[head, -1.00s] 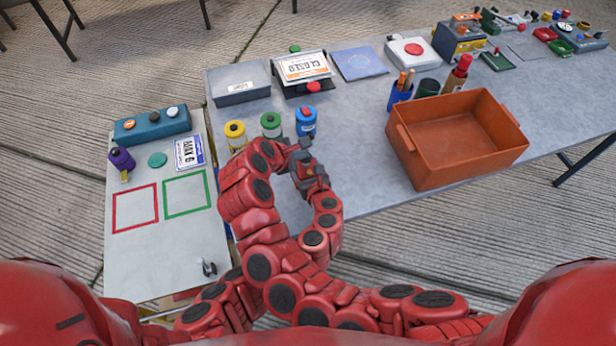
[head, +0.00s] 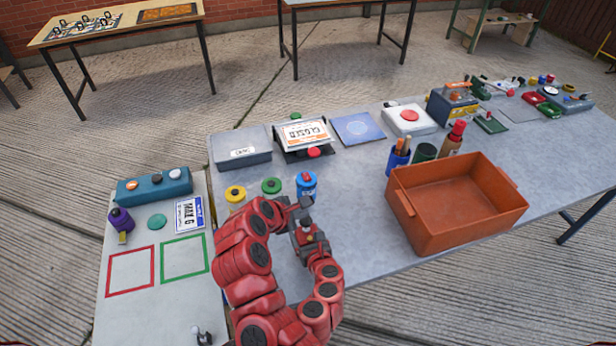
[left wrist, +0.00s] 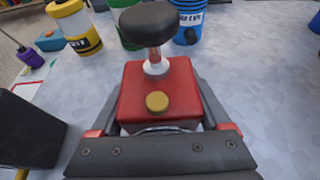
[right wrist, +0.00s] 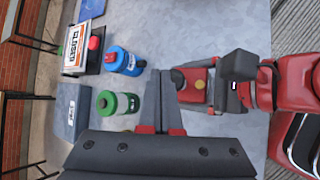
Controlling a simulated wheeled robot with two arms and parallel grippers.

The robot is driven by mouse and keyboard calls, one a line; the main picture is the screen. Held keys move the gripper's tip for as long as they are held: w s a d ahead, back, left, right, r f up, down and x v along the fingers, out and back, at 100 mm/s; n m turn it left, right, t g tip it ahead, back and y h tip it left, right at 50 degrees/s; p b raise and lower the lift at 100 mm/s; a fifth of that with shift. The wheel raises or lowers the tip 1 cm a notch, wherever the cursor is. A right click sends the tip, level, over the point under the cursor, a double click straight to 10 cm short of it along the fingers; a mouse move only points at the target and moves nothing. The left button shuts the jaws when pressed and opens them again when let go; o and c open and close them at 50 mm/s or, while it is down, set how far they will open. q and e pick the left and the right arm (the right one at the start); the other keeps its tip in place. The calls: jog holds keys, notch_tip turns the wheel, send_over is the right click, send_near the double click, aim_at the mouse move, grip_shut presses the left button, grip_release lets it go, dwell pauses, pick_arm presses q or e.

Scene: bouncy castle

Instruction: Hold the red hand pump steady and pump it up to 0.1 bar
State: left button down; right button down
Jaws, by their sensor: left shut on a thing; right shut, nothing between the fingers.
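The red hand pump (left wrist: 158,88) is a red box with a black knob (left wrist: 160,24) on a short rod and a yellow cap on its face. My left gripper (left wrist: 160,130) is shut around its near part. The pump also shows in the right wrist view (right wrist: 190,88) and, small and partly hidden, in the head view (head: 309,237). My right gripper (right wrist: 158,76) is shut and empty, with its fingertips beside the pump's knob; I cannot tell whether they touch. In the head view my arms cross. I can make out no pressure reading.
Behind the pump stand a yellow bottle (head: 235,194), a green bottle (head: 271,187) and a blue bottle (head: 307,187), close to my right gripper. An orange crate (head: 410,222) stands to the right. A side table (head: 180,295) with red and green squares lies left.

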pick_arm(q)
jog(key=shift+s+f, duration=0.2)
jog(key=shift+f, duration=0.2)
jog(key=shift+c, duration=1.4)
grip_release()
jog(key=shift+o, duration=1.4)
jog(key=shift+w, duration=0.15)
pick_arm(e)
jog(key=shift+w+f, duration=0.1)
jog(key=shift+w, duration=0.05)
pick_arm(q)
jog(key=shift+r, duration=0.15)
jog(key=shift+s+d+r, duration=0.25)
jog(key=shift+s, duration=0.15)
jog(key=v, duration=1.1)
